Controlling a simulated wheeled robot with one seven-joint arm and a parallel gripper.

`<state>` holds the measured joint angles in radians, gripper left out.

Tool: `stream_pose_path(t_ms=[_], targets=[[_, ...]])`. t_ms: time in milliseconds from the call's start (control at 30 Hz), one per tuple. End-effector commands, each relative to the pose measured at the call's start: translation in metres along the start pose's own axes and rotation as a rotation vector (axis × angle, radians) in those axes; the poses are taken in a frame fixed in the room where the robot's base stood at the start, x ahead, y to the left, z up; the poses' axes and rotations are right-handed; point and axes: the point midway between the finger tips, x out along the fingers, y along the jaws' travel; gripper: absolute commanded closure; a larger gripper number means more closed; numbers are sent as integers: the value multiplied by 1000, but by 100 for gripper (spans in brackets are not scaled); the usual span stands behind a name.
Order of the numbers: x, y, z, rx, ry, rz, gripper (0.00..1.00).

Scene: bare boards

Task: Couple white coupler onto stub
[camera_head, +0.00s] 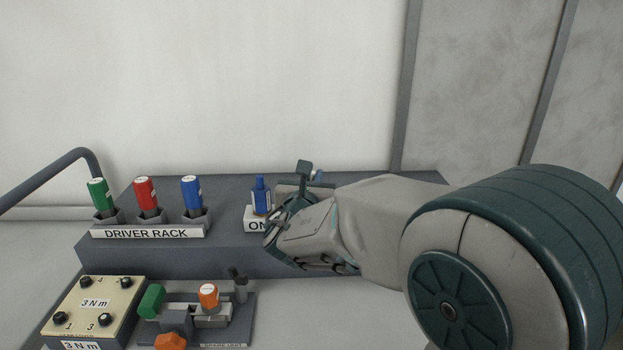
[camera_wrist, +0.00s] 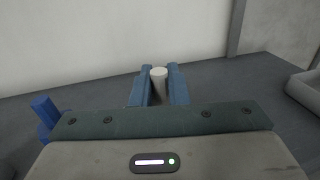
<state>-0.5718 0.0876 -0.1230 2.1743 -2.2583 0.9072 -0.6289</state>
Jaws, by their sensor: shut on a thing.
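My gripper (camera_head: 311,176) is at the right of the grey bench's raised rear step in the head view, partly hidden by my own wrist. In the wrist view, my gripper (camera_wrist: 159,80) has its two blue fingers shut on the white coupler (camera_wrist: 159,74), a short pale cylinder whose rounded top shows between the fingertips. The fingers hide its lower part. I cannot make out a stub below or beyond it. A blue capped piece (camera_head: 261,196) stands upright just left of my gripper, behind a partly covered label. It also shows at the left of the wrist view (camera_wrist: 44,113).
A driver rack (camera_head: 148,232) holds upright green, red and blue drivers at the left. In front are a beige 3 Nm box (camera_head: 94,306) with black knobs and a dark unit (camera_head: 240,318) with green and orange parts. A pale tray (camera_wrist: 303,88) lies right in the wrist view.

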Motion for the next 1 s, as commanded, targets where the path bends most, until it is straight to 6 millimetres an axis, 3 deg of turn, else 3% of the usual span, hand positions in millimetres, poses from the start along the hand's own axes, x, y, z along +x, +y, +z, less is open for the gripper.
stream_pose_path(t_ms=[100, 133, 200, 233, 500, 633, 767, 1000], targets=[[0, 0, -5, 0, 1, 0, 100], [0, 0, -4, 0, 1, 0, 83], [0, 0, -3, 0, 0, 0, 64], [0, 0, -3, 0, 0, 0, 61], [-1, 0, -4, 0, 1, 0, 61], [-10, 0, -3, 1, 1, 1, 61], [-33, 0, -3, 2, 0, 2, 61], [-89, 1, -3, 0, 0, 4, 61]])
